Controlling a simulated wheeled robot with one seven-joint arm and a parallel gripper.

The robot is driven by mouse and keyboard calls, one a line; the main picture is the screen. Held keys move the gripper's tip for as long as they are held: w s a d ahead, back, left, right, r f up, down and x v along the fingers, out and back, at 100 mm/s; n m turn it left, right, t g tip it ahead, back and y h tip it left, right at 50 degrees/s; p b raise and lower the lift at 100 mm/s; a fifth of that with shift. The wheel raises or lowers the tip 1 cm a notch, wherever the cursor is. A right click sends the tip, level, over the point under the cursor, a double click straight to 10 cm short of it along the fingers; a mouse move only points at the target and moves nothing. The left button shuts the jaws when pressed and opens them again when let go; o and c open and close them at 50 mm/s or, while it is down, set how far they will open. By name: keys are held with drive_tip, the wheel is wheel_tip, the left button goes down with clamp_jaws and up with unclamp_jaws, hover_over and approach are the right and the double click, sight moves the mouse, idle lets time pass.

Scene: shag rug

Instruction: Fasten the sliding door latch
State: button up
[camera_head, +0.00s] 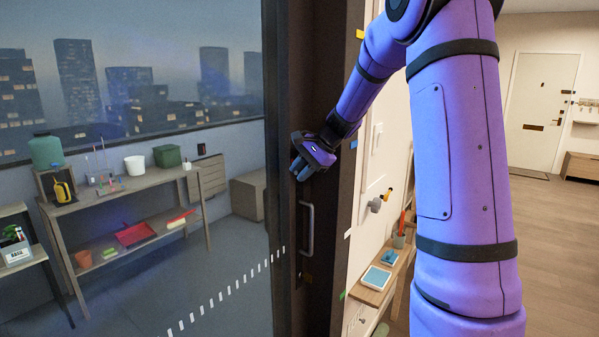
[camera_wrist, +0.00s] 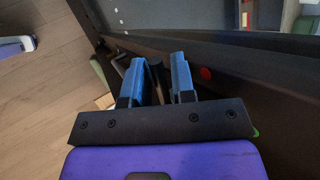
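The sliding door's dark frame (camera_head: 285,130) stands upright in the middle of the head view, with a grey pull handle (camera_head: 308,228) on it. My gripper (camera_head: 300,168) is at the frame, just above that handle. In the wrist view its two blue fingers (camera_wrist: 157,62) are apart and point toward the dark frame (camera_wrist: 240,65). A small dark lever-like piece (camera_wrist: 155,76) shows between the fingers, probably the latch; I cannot tell whether either finger touches it. A red dot (camera_wrist: 205,73) is on the frame right of the fingers. In the head view my gripper hides the latch area.
Behind the glass are a workbench (camera_head: 120,195) with pots and a red tray (camera_head: 136,233). Right of the frame, a small wooden shelf (camera_head: 375,290) and wall hooks (camera_head: 376,205) stand close beside my arm. Wooden floor (camera_head: 555,240) is open at the far right.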

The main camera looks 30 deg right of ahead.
drive_tip(key=shift+c, duration=0.2)
clamp_jaws()
drive_tip(key=shift+a+f+h, duration=0.15)
drive_tip(key=shift+f+h, duration=0.05)
drive_tip(key=shift+h, duration=0.4)
drive_tip(key=shift+f+n+t+h, duration=0.3)
drive_tip(key=shift+n+t+h, duration=0.15)
drive_tip(key=shift+h, duration=0.35)
drive_tip(key=shift+o, duration=0.2)
unclamp_jaws()
